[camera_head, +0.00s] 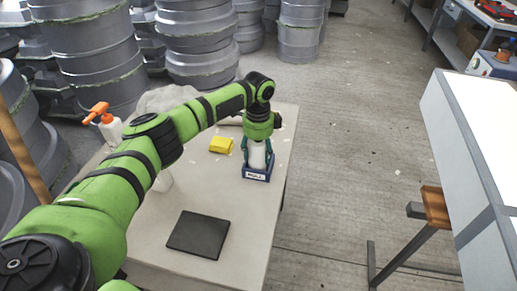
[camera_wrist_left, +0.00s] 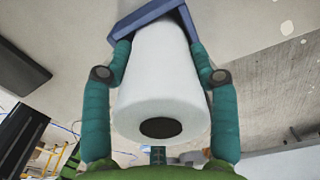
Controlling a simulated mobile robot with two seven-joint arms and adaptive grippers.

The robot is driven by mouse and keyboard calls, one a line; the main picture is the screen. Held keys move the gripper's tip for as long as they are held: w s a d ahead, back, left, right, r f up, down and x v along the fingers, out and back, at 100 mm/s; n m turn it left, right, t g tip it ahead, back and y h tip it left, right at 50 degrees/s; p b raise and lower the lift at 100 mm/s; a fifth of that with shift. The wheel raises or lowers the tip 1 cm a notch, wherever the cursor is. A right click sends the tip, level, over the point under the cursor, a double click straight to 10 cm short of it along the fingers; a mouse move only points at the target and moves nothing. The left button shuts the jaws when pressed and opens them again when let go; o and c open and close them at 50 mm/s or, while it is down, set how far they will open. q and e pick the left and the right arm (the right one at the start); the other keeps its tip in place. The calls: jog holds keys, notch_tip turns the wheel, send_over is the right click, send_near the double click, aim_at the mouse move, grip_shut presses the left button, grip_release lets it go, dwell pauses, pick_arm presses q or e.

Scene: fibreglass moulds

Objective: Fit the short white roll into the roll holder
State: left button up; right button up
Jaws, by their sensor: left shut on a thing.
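The short white roll (camera_head: 257,155) stands upright at the blue roll holder (camera_head: 257,175) near the right edge of the table. My left gripper (camera_head: 257,148) points down over it and is shut on it, one finger on each side. In the left wrist view the roll (camera_wrist_left: 160,75) lies between the green fingers of the gripper (camera_wrist_left: 160,75), its dark core hole facing the camera. The blue holder (camera_wrist_left: 145,15) shows at the roll's far end. How deep the roll sits in the holder is hidden. My right gripper is not in view.
The table (camera_head: 200,195) holds a dark flat plate (camera_head: 198,234), a yellow sponge-like block (camera_head: 221,145) and a spray bottle with an orange top (camera_head: 103,122). Grey moulds (camera_head: 195,45) stand behind. Open floor (camera_head: 350,130) lies right of the table.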

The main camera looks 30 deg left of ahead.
pick_arm(q)
jog(key=shift+f, duration=0.1)
jog(key=o, duration=1.3)
notch_tip(320, 180, up, 12)
jog(key=shift+r+b, duration=0.15)
jog(key=shift+b, duration=0.5)
